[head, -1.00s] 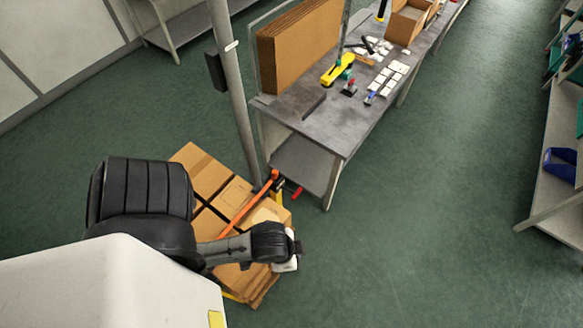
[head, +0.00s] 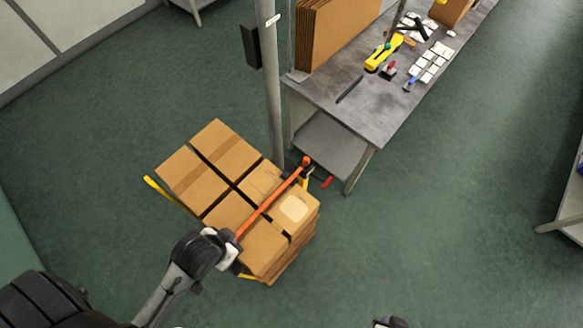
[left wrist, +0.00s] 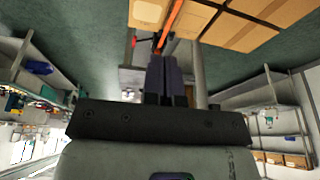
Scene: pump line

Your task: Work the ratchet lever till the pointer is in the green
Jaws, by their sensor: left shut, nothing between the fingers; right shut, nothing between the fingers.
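A long orange strap or bar (head: 267,210) runs diagonally over the stacked cartons to a dark and orange fitting (head: 305,163) by the post. A small red handle (head: 327,183) sticks out beside it. I cannot make out which part is the ratchet lever, and no pointer or green zone can be read. My left gripper (left wrist: 165,78) is shut and empty in the left wrist view, its fingers towards the orange strap (left wrist: 172,22). In the head view its white body is at the strap's near end. My right gripper (head: 390,322) is shut at the bottom edge, mostly cut off.
The cartons (head: 208,165) stand on a yellow-edged base. A grey post (head: 271,90) rises behind them. A grey workbench (head: 375,115) with tools and white parts stands at the back right. The green floor (head: 430,230) to the right is clear.

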